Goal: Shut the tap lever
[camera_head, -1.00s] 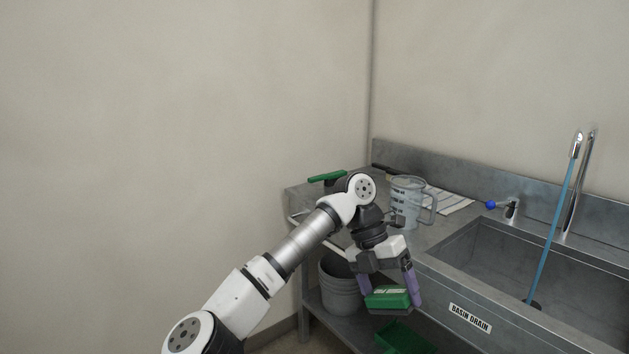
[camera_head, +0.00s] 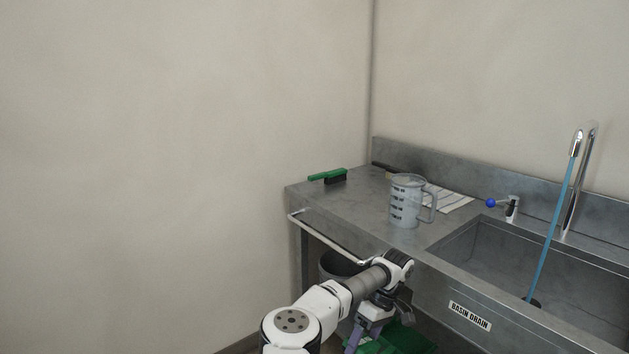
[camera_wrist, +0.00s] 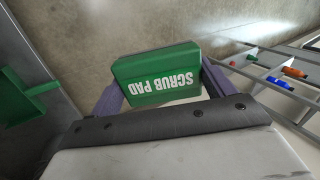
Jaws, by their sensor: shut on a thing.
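The tap lever (camera_head: 491,203) has a round blue knob and sticks out to the left from a short chrome valve (camera_head: 512,209) behind the basin. A tall chrome spout (camera_head: 581,185) stands to its right. A straight blue stream or rod (camera_head: 552,235) runs from the spout down to the basin floor; I cannot tell which. My gripper (camera_head: 365,338) is low in front of the counter, well below and left of the lever. In the wrist view it is shut on a green block marked SCRUB PAD (camera_wrist: 157,78), held between purple fingers.
A measuring jug (camera_head: 405,203), a striped cloth (camera_head: 450,200) and a green-handled brush (camera_head: 328,176) are on the counter. A rail (camera_head: 325,238) runs along its left front. A green tray (camera_head: 405,341) and a grey bucket (camera_head: 337,266) are below. The sink (camera_head: 530,255) is at right.

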